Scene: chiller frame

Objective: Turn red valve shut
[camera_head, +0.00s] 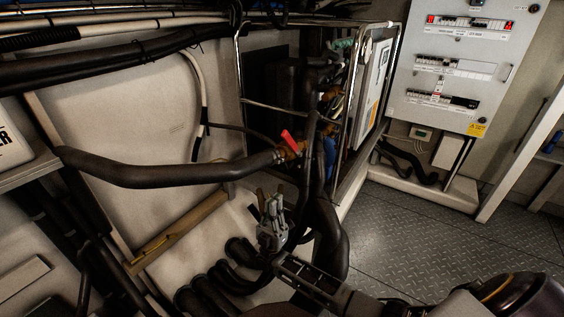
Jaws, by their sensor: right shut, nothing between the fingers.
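The red valve handle (289,141) is a small red lever on a brass valve body (291,152), fitted at the end of a thick black insulated pipe (170,172) in the middle of the head view. The lever tilts up and to the left from the valve. My right gripper (268,203) is below and slightly left of the valve, fingers pointing up. It is shut and empty, and apart from the lever. My right arm comes in from the lower right. My left gripper is not in view.
Black pipes (329,240) run vertically beside my right gripper, and more bend below it. A metal frame (240,90) surrounds the chiller parts. An electrical panel (455,60) stands at the back right. Diamond-plate floor (430,225) is open at right.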

